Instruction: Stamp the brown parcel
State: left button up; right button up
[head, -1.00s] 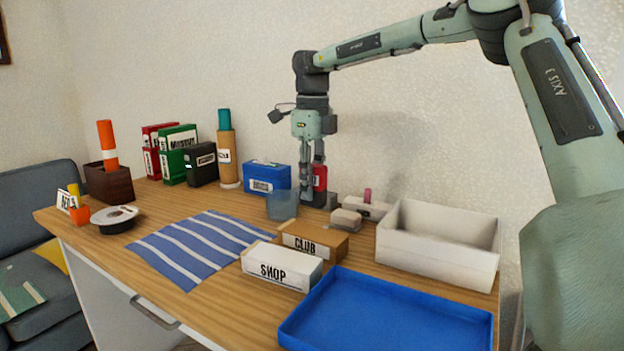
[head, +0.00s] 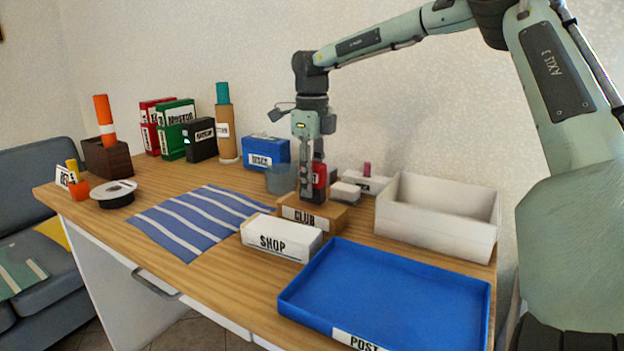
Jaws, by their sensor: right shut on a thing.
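The brown parcel (head: 333,218), labelled CLUB, lies on the desk just behind the white SHOP parcel (head: 283,238). My right gripper (head: 312,196) points down over the brown parcel, with its fingertips at or very close to the parcel's top. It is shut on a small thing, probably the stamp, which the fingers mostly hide. I cannot tell whether it touches the parcel. A red thing (head: 320,178) with a pale label shows just behind the fingers. My left gripper is not in view.
A blue tray labelled POST (head: 345,338) is at the front right, and an empty white bin (head: 440,238) stands behind it. A striped blue mat (head: 190,230) lies left of the parcels. A grey cup (head: 280,180), boxes and binders line the back.

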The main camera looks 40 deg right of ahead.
aim_at(312, 162)
jog(key=shift+f+b, duration=0.35)
jog(key=shift+f, duration=0.15)
dwell(1.7)
jog(key=shift+r, duration=0.1)
jog(key=shift+r+p, duration=0.9)
jog(key=shift+r, duration=2.55)
